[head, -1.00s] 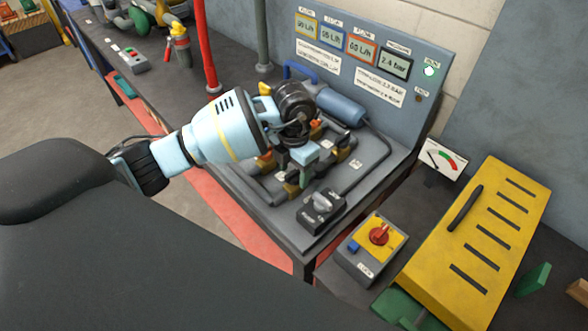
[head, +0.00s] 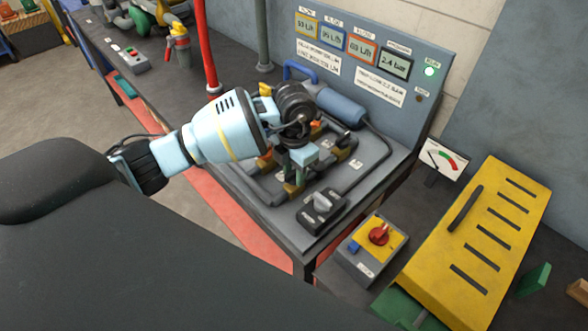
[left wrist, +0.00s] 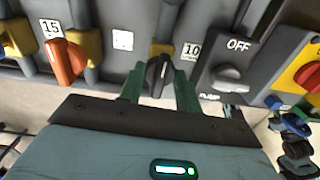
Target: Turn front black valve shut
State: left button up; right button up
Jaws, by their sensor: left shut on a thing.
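The front black valve handle (left wrist: 158,76) sits on a brass valve body (left wrist: 163,49) in the left wrist view. My left gripper (left wrist: 158,88) has a green finger on each side of the handle and is shut on it. The handle looks roughly in line with the pipe above it in that view. In the head view my left gripper (head: 297,176) reaches down over the front of the pipe rig and hides the handle. A brass part (head: 292,190) shows just below the fingers. My right gripper is in neither view.
A black switch box with a grey knob (head: 322,203) stands close right of the gripper. It reads OFF in the left wrist view (left wrist: 228,72). An orange valve handle (left wrist: 66,62) is to the left. A red-knob box (head: 378,236) and yellow cover (head: 478,240) are farther right.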

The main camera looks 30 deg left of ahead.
pick_arm(q)
jog(key=m, duration=0.4)
jog(key=shift+m, duration=0.4)
jog(key=m+b, duration=0.1)
jog(key=m, duration=0.2)
jog(key=shift+m, duration=0.3)
jog(key=m+b, duration=0.1)
jog(key=m, duration=0.5)
jog(key=shift+f, duration=0.1)
jog(key=shift+m+b, duration=0.6)
jog(key=shift+m, duration=0.9)
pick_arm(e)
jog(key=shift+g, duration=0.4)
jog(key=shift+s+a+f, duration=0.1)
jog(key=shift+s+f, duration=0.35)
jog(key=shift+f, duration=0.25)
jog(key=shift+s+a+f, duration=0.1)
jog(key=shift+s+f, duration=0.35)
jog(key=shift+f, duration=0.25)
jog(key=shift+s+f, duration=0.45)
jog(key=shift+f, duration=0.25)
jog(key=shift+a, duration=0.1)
pick_arm(q)
jog(key=o, duration=1)
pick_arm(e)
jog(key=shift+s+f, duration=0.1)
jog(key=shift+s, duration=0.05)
